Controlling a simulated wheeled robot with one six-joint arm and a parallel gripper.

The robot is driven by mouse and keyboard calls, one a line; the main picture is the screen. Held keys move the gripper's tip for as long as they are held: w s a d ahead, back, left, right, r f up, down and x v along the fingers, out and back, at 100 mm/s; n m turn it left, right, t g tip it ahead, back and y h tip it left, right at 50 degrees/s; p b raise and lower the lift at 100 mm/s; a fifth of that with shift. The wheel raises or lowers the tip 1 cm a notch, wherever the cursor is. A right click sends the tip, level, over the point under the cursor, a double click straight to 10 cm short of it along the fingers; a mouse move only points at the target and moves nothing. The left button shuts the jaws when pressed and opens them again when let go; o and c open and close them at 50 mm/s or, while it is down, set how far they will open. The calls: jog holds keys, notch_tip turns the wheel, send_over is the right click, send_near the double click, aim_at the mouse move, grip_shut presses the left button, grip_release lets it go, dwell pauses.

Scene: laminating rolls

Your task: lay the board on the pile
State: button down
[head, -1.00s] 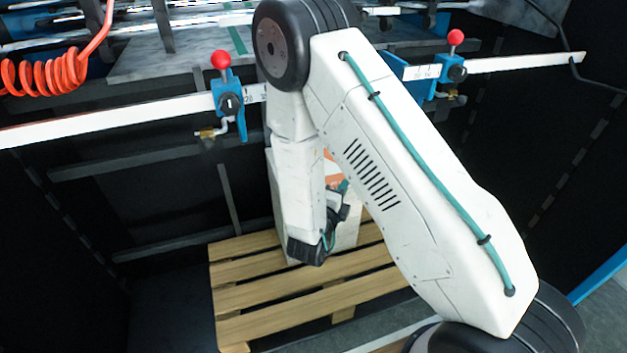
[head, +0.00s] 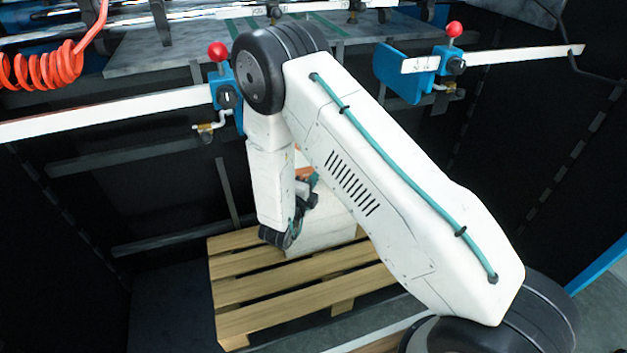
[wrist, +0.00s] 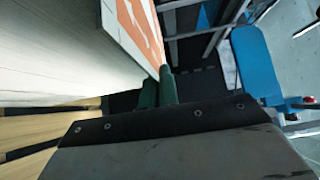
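The pile (head: 330,215) is a white block of stacked sheets on the wooden pallet, partly hidden behind my arm. Its top shows orange and white print (wrist: 133,22) in the wrist view, where its pale side (wrist: 60,45) fills the left. I cannot tell a separate board from the top of the pile. My gripper (head: 314,180) is low beside the pile, mostly covered by my arm in the head view. In the wrist view its green fingers (wrist: 158,92) are close together at the near corner of the printed top. Whether anything thin is between them cannot be made out.
The wooden pallet (head: 250,290) has bare slats in front of the pile. Above and behind runs a white rail (head: 120,113) with blue red-knobbed clamps (head: 455,60). An orange coiled hose (head: 45,65) hangs at upper left. Dark walls enclose the sides.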

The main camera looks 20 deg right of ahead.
jog(key=shift+f, duration=0.15)
jog(key=c, duration=1.7)
grip_release()
jog(key=v, duration=1.2)
jog(key=shift+r, duration=0.2)
